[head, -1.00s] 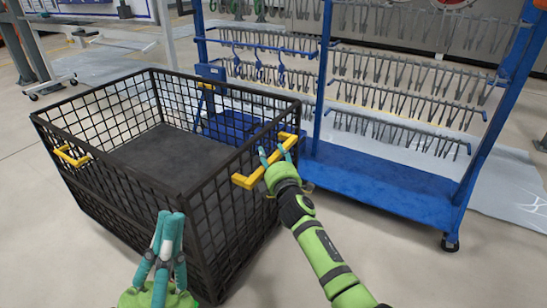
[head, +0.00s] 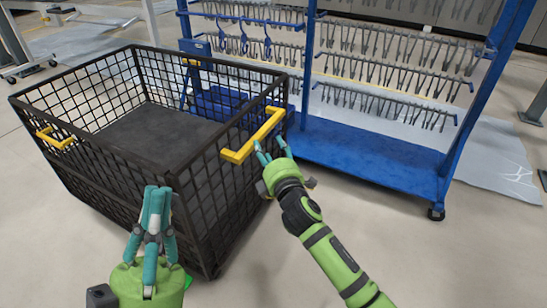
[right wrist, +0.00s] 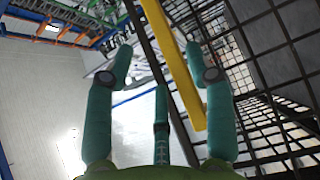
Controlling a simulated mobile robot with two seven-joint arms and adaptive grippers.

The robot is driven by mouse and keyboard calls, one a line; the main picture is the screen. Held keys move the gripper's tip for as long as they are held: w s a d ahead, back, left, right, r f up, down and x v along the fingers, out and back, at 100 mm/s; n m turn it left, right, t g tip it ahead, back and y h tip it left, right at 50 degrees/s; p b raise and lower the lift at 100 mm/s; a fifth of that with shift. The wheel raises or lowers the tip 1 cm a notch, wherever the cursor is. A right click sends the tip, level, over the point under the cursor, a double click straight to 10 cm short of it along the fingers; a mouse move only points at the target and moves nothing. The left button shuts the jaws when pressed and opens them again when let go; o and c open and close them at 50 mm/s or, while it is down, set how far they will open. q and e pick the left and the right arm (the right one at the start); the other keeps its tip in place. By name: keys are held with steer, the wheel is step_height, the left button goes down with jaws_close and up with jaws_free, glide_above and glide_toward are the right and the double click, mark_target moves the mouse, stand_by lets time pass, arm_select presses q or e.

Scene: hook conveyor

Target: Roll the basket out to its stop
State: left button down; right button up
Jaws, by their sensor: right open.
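The basket (head: 215,209) is a large black wire-mesh cart with a dark floor. It stands left of the middle in the head view, beside the blue rack. It has a yellow handle (head: 252,136) on its right side and another yellow handle (head: 55,140) on its left side. My right gripper (head: 271,150) is open just below and outside the right handle. In the right wrist view the yellow handle (right wrist: 176,68) runs between the spread fingers, nearer the right finger; contact is unclear. My left gripper (head: 157,190) points up before the basket's front side, its fingers close together and apparently empty.
A blue rack (head: 365,167) with rows of grey hooks stands behind and right of the basket, on castors. A white-framed stand is at the upper left. The floor (head: 440,265) at the front right is clear.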

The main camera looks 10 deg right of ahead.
steer(key=shift+s+d, duration=0.15)
steer(key=shift+s, duration=0.65)
steer(key=shift+s+d, duration=0.15)
steer(key=shift+s, duration=0.65)
